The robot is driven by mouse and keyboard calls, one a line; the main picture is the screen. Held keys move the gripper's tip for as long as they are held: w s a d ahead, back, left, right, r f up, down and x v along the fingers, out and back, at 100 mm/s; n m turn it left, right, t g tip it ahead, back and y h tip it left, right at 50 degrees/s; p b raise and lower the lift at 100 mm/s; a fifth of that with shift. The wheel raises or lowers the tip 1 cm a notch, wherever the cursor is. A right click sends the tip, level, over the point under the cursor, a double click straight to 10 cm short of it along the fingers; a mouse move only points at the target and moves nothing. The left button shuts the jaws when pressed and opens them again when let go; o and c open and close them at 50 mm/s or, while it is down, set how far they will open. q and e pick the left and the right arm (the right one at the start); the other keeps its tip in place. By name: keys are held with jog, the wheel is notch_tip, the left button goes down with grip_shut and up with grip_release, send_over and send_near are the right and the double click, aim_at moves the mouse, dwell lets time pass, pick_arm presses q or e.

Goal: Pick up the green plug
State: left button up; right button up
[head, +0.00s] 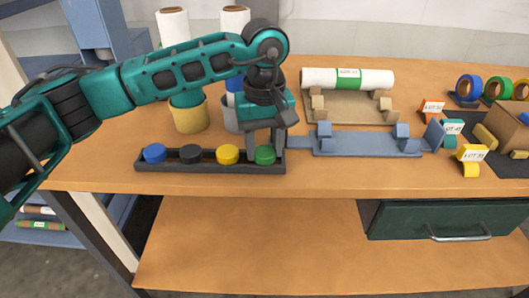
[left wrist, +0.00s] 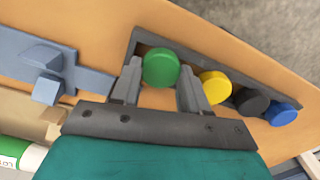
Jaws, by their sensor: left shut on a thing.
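The green plug (head: 265,155) is a round cap at the right end of a dark tray (head: 210,164) on the wooden bench. It also shows in the left wrist view (left wrist: 160,67), between the two fingers. My left gripper (head: 265,146) reaches down over the tray from above and is shut on the green plug. In the left wrist view my left gripper (left wrist: 158,82) has one finger on each side of it. A yellow plug (head: 228,154), a black plug (head: 190,154) and a blue plug (head: 154,153) sit in the same tray to its left. My right gripper is not in view.
A blue-grey stand (head: 365,143) is close on the tray's right. Behind it a white roll with a green band (head: 348,79) rests on a beige cradle (head: 350,107). Cups with upright rolls (head: 190,115) stand behind the tray. Tape rolls and labelled blocks are at right.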

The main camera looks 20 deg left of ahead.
aim_at(264, 150)
pick_arm(q)
notch_tip(264, 150, up, 20)
jog(key=p, duration=0.2)
dwell(0.4)
jog(key=shift+r, duration=0.15)
dwell(0.3)
